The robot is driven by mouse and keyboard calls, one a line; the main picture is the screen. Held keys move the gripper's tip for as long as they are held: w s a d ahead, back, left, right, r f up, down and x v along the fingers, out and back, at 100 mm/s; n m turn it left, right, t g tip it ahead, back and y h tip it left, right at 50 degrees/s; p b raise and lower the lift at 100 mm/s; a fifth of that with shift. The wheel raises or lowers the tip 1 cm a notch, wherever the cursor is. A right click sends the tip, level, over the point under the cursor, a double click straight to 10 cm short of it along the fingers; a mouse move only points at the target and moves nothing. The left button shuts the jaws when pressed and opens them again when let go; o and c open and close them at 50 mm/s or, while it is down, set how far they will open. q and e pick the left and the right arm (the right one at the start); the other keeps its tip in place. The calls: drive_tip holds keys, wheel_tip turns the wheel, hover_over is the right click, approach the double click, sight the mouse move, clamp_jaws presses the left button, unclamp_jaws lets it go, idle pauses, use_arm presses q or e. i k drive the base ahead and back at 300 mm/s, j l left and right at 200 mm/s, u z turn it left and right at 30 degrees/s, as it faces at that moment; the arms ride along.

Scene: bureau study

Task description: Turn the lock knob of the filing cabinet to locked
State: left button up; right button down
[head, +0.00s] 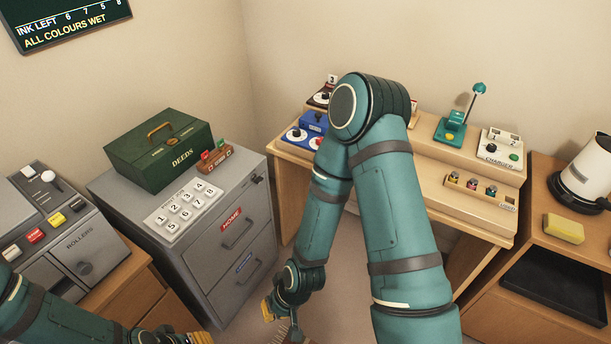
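The grey filing cabinet (209,262) stands left of centre, with a drawer marked HOME and another below it, both shut. A small dark lock knob (257,179) sits at the upper right of its front; its exact turn is too small to tell. My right gripper (277,321) is low in the picture, in front of and below the cabinet's right side, apart from the knob. Its fingers look spread and empty. My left gripper (188,338) is at the bottom edge, mostly cut off, so its opening cannot be told.
On the cabinet top are a green DEEDS box (157,150), a numbered key panel (182,208) and a small brown block with coloured parts (215,158). A rollers machine (82,250) stands at left. My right arm crosses before the wooden desk (470,222).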

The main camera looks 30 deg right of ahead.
sight(257, 181)
drive_tip(key=z, duration=0.55)
drive_tip(key=i+l+z, duration=0.1)
drive_tip(key=i+l, duration=0.4)
drive_tip(key=l, duration=0.2)
drive_tip(key=z, duration=0.05)
